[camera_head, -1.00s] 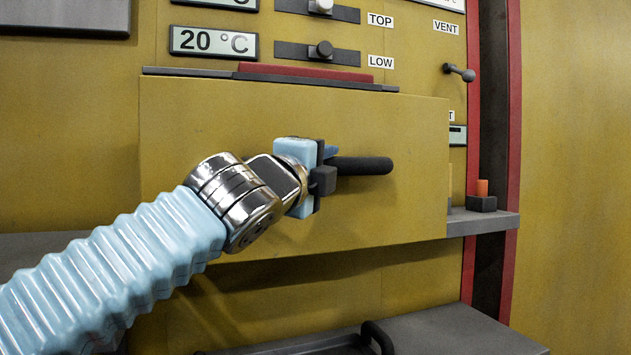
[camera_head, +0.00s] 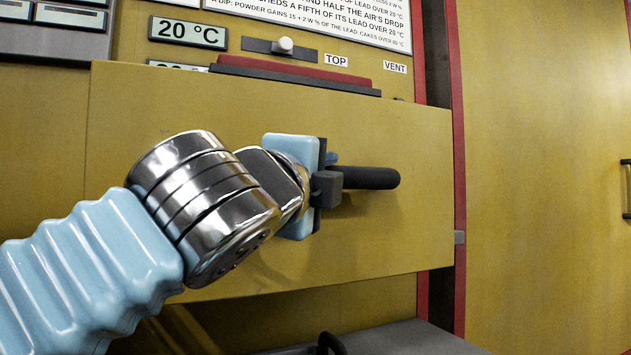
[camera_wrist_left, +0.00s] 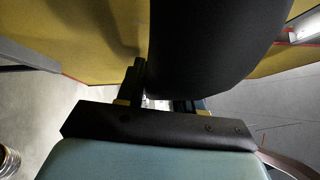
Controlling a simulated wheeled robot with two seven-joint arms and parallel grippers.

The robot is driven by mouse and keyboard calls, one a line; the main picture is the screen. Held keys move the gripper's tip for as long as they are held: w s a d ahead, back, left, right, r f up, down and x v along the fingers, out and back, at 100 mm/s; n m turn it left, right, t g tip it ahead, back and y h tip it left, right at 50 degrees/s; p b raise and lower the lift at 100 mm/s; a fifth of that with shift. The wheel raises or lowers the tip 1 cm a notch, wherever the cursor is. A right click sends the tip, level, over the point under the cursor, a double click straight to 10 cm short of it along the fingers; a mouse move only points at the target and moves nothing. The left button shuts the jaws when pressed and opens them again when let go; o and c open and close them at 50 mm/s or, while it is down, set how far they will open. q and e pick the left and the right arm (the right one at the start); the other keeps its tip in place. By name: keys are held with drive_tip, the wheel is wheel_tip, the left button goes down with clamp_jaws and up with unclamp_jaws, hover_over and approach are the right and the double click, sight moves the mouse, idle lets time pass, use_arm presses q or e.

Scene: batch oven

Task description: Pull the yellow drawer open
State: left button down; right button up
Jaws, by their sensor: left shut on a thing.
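The yellow drawer (camera_head: 400,235) stands out from the yellow oven front in the head view, its front panel large and tilted in the picture. Its dark bar handle (camera_head: 372,178) sticks out to the right of my left gripper (camera_head: 328,185). My left gripper is shut on the handle's left part, which its fingers and light blue body hide. In the left wrist view the dark handle (camera_wrist_left: 215,50) fills the upper middle, close against the fingers. My right gripper is in neither view.
Above the drawer are a red strip (camera_head: 295,72), a 20 °C display (camera_head: 187,32) and a slider knob (camera_head: 284,45). A grey surface (camera_head: 420,338) with a dark handle (camera_head: 330,344) lies below. The yellow panel at right has a dark handle (camera_head: 627,190).

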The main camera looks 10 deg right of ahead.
use_arm(q)
drive_tip(key=shift+d+f, duration=0.1)
drive_tip(key=c, duration=0.8)
unclamp_jaws()
drive_tip(key=b+v, duration=0.1)
drive_tip(key=v, duration=1.2)
drive_tip(key=shift+s, duration=0.35)
